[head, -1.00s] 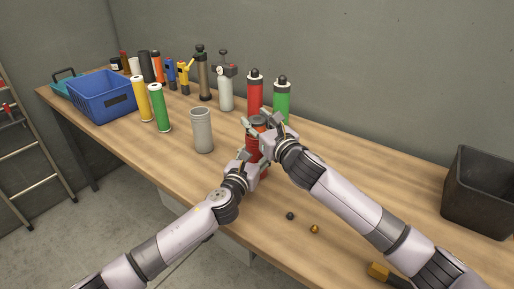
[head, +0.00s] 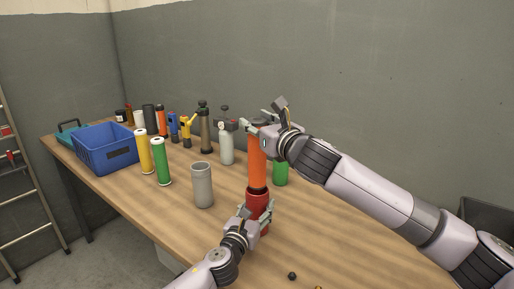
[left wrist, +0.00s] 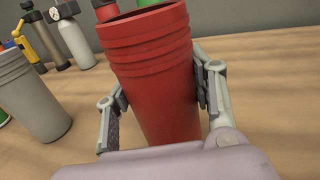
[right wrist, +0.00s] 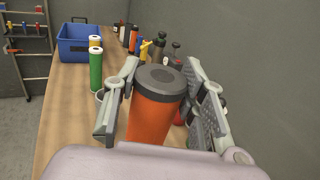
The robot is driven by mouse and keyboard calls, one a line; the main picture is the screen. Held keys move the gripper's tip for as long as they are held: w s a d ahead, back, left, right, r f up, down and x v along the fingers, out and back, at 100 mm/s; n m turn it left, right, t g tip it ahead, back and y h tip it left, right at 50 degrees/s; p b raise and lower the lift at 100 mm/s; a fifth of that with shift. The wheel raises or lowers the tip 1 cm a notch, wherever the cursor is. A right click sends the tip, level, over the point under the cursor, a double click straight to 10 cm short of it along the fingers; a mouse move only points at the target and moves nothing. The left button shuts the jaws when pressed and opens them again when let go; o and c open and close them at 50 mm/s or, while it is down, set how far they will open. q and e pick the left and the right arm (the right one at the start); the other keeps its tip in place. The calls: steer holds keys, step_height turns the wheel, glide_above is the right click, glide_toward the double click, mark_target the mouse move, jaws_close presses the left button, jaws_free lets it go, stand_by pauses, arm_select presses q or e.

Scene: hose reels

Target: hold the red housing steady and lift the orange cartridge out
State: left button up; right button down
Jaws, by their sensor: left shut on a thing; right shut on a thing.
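The red housing (head: 257,207) stands upright on the workbench. My left gripper (head: 256,213) is shut around its sides; the left wrist view shows a finger on each side of the housing (left wrist: 158,85). The orange cartridge (head: 257,168) is upright above the housing, its lower end overlapping the housing's mouth in the head view. No orange shows in the part of the mouth seen in the left wrist view. My right gripper (head: 258,128) is shut on the cartridge's upper end; the right wrist view shows the cartridge's dark grey cap (right wrist: 161,79) between the fingers.
A grey cup (head: 202,186) stands just left of the housing. A green cylinder (head: 280,172) is close behind to the right. Yellow and green cylinders, a blue bin (head: 105,147) and several bottles fill the left side. A dark bin (head: 487,215) is at right, partly hidden.

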steer(key=shift+r, duration=1.25)
arm_select(q)
steer(key=o, duration=1.4)
